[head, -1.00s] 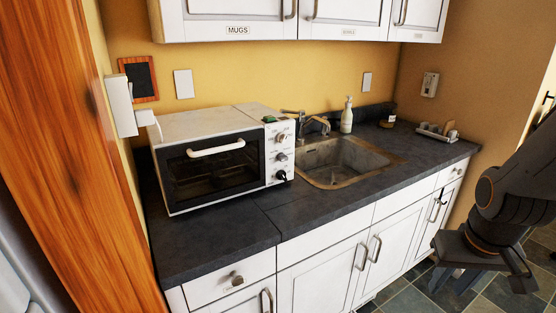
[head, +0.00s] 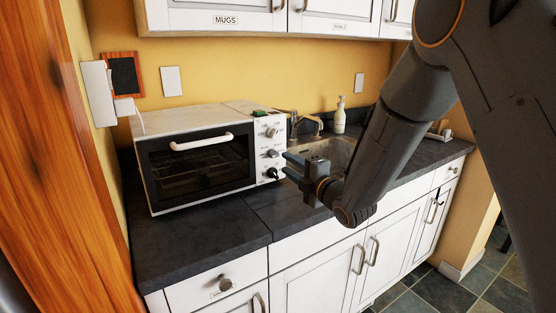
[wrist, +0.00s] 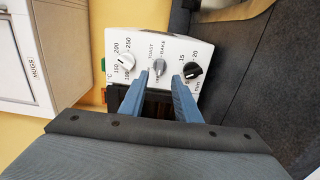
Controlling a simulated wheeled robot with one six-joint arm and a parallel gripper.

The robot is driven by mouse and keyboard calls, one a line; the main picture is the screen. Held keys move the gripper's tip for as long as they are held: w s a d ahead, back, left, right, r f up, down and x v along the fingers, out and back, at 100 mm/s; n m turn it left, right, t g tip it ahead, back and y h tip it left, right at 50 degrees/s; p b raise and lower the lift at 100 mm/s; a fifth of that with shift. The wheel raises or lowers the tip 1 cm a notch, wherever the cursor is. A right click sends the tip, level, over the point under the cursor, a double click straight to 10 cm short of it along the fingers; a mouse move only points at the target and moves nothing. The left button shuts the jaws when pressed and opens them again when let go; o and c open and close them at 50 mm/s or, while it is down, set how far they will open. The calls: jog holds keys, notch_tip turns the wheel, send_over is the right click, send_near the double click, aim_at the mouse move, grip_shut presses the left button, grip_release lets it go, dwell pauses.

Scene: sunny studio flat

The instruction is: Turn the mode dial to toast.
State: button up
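The white toaster oven (head: 240,122) stands on the counter, its door shut. Its control panel has three dials. The mode dial (wrist: 159,68) is the grey middle one, with TOAST and BAKE printed beside it; it also shows in the head view (head: 272,153). I cannot tell surely which label its pointer meets. My gripper (wrist: 159,77) is open and empty, its blue fingers pointing at the panel with one on either side of the mode dial. I cannot tell whether they touch it. In the head view my gripper (head: 287,166) is just in front of the panel.
The white temperature dial (wrist: 126,63) and black timer dial (wrist: 192,70) sit close on either side of the mode dial. The dark counter (head: 215,235) is clear in front of the oven. The sink (head: 330,150), tap (head: 307,124) and soap bottle (head: 340,115) are to the right.

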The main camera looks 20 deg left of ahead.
aim_at(276, 156)
jog(key=p+x, duration=0.1)
jog(key=x, duration=0.6)
jog(key=shift+p, duration=0.35)
jog(key=c, duration=0.7)
